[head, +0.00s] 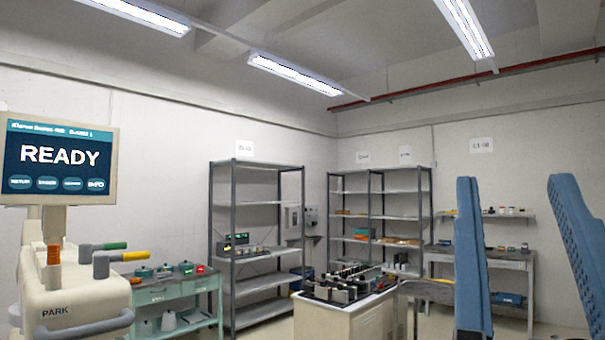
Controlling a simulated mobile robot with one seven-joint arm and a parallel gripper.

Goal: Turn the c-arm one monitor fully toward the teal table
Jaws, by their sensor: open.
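The monitor (59,185) stands at the left edge of the head view on a short neck above a beige machine body (75,295). Its dark blue screen faces me and reads READY, with a row of small buttons below. The body has a PARK label and handles with green, yellow and orange parts. The teal table (178,290) stands behind and to the right of the machine, with small teal pots and other items on top. The machine hides part of the table's left side.
Grey shelf racks (258,240) stand along the back walls. A white cabinet (345,312) loaded with dark parts is at the lower middle.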

